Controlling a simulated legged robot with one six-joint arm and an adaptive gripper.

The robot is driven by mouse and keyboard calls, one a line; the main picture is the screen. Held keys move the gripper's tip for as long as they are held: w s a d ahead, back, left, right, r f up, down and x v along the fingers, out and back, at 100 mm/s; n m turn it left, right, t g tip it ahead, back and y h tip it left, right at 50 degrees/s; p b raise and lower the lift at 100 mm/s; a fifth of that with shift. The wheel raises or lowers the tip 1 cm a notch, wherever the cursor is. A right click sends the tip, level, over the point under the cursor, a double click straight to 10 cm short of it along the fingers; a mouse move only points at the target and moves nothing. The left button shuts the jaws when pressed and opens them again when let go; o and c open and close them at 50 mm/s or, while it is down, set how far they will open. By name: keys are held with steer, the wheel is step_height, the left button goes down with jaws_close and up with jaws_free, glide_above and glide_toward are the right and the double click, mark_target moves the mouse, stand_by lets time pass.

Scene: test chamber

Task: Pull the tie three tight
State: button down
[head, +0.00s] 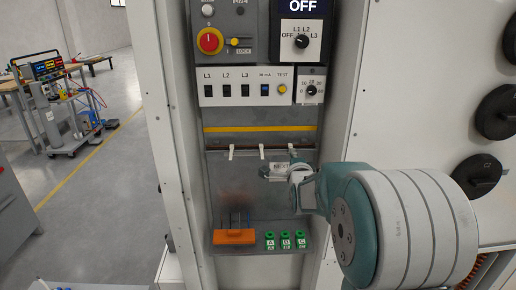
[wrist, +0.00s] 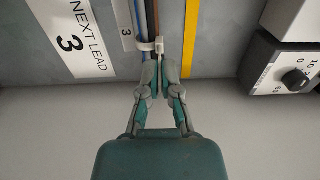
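The tips hide the tail's end. In the head view my gripper (head: 272,170) is at the right end of the tie row, where my wrist partly hides the bundle.
Two other white ties, left (head: 231,151) and middle (head: 262,150), hang on the rail in the cabinet. An orange block (head: 234,237) and green blocks A, B and C (head: 286,240) stand on the lower shelf. A knob box (wrist: 290,75) juts out at right.

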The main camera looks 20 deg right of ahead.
steer(key=shift+s+a+f, duration=0.15)
steer(key=shift+s+f, duration=0.15)
steer(key=shift+s, duration=0.25)
steer(key=c, duration=0.8)
jaws_free()
steer(key=shift+c, duration=0.2)
steer(key=shift+r, duration=0.2)
steer(key=v, duration=0.6)
